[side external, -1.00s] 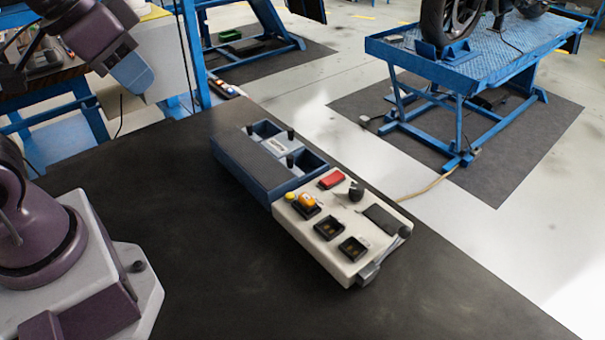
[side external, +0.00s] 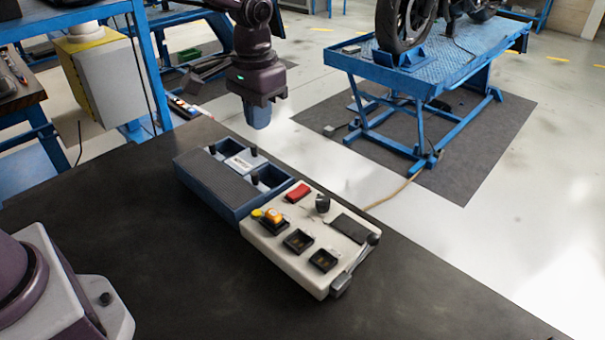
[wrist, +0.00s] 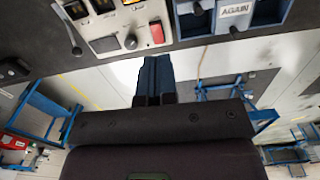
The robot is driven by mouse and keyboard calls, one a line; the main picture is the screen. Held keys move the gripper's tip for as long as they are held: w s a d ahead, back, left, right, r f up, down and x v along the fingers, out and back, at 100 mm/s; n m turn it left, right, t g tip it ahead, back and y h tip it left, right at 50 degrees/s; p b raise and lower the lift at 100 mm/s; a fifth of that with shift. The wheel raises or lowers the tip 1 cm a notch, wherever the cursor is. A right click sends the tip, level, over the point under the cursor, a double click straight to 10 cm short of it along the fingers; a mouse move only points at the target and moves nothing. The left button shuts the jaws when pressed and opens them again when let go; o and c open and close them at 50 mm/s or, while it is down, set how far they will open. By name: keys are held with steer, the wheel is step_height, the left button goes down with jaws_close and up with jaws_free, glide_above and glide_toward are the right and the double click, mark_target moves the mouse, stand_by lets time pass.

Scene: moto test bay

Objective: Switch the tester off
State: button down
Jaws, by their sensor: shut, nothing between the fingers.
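The tester (side external: 283,254) is a cream box on the dark bench in the side view. Its top carries an orange switch (side external: 274,215) in a black frame, a yellow button (side external: 256,213), a red piece (side external: 298,193), a black knob (side external: 323,203) and a dark panel (side external: 350,228). A lever (side external: 358,266) runs along its right end. My gripper (side external: 258,124) is shut and empty, pointing down, above and beyond the blue tray. In the wrist view my gripper's blue fingers (wrist: 153,62) are together, below the tester's red piece (wrist: 157,32) and knob (wrist: 130,41).
A blue tray (side external: 222,205) with compartments and black posts adjoins the tester's left end. Its label reads AGAIN in the wrist view (wrist: 235,10). The bench (side external: 150,270) is clear in front. A blue motorcycle lift (side external: 420,75) stands beyond on the floor.

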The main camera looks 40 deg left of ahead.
glide_above(303, 183)
steer(key=s, duration=0.3)
step_height(303, 183, down, 6)
steer(key=r, duration=0.1)
steer(key=w, duration=0.1)
steer(key=w+r, duration=0.1)
steer(key=shift+w+r, duration=0.15)
steer(key=shift+w, duration=0.25)
step_height(303, 183, down, 13)
steer(key=shift+r, duration=0.2)
steer(key=shift+f, duration=0.75)
